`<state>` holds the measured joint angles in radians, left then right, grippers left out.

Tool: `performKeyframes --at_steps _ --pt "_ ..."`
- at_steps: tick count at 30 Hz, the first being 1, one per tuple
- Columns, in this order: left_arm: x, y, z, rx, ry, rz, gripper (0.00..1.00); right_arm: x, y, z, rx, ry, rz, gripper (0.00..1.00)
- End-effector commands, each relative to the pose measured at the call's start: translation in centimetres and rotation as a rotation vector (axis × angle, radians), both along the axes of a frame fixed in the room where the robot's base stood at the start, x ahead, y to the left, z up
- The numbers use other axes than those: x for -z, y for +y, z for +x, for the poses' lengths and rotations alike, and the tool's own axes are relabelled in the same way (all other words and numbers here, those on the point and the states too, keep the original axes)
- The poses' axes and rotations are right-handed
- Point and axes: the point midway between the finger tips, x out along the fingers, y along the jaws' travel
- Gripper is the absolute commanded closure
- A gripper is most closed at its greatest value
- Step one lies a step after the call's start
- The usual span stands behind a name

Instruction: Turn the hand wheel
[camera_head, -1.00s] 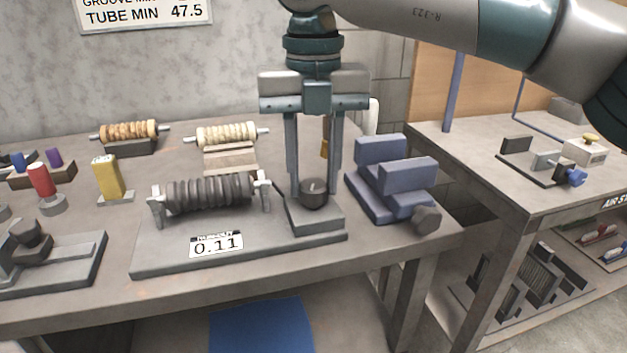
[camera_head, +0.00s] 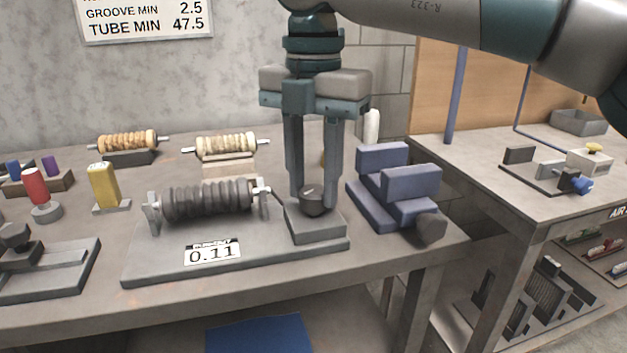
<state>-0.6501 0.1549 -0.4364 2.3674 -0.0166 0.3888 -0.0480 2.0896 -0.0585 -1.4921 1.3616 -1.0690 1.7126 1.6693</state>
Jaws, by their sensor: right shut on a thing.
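The hand wheel looks like a dark round knob (camera_head: 313,204) on a grey block at the right end of a grey runout stand (camera_head: 150,267). My right gripper (camera_head: 313,196) points straight down over it, with one finger on each side, shut on the knob. The fingers hide parts of its sides. A dark ribbed roller (camera_head: 207,199) lies across the stand, left of the block. A label on the stand's front reads 0.11. My left gripper is not in view.
A blue vise-like block (camera_head: 410,182) stands close to the right of the gripper. Two light ribbed rollers (camera_head: 128,143) (camera_head: 226,146) rest on holders behind. A yellow block (camera_head: 104,187) and a red cylinder (camera_head: 35,185) stand at left. A second bench (camera_head: 480,175) is at right.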

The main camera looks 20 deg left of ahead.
Motion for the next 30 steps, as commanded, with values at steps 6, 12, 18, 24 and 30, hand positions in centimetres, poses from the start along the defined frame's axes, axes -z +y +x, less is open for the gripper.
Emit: performKeyframes --at_steps 6,12,18,24,30 --pt "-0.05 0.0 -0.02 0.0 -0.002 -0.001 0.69 -0.09 -0.01 0.06 0.002 -0.002 0.001 0.91" --pt "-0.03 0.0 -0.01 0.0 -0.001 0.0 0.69 -0.08 -0.01 0.05 0.001 -0.002 0.001 0.5" --pt "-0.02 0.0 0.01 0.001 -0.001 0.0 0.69 -0.04 0.0 0.02 0.0 -0.001 0.001 0.5" --pt "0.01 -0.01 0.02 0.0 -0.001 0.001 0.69 -0.03 0.0 0.0 0.0 0.0 0.0 0.5" --pt "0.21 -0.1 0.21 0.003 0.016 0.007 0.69 -0.68 0.03 0.02 0.0 -0.001 0.001 0.5"
